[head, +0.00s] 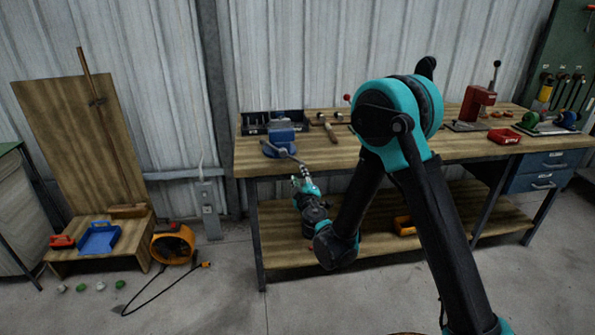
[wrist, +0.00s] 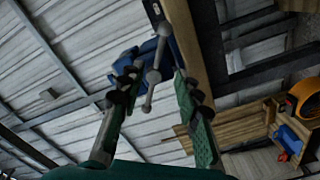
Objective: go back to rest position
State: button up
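My gripper (head: 303,182) is in front of the workbench's front edge, just below the blue vise (head: 281,132). In the wrist view my gripper (wrist: 157,82) has its two green-and-grey fingers spread apart. The vise (wrist: 160,50) shows beyond the fingertips, and its metal handle bar (wrist: 153,76) appears in the gap between them. The fingers do not look closed on the bar; whether they touch it I cannot tell. My arm folds from the right foreground down toward the bench.
The wooden workbench (head: 400,153) carries a hammer (head: 327,129), a red press (head: 476,102) and a red tray (head: 504,136). The floor in front of the bench is largely clear.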

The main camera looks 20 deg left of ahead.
jog(key=shift+s+d, duration=0.4)
jog(key=shift+s, duration=0.2)
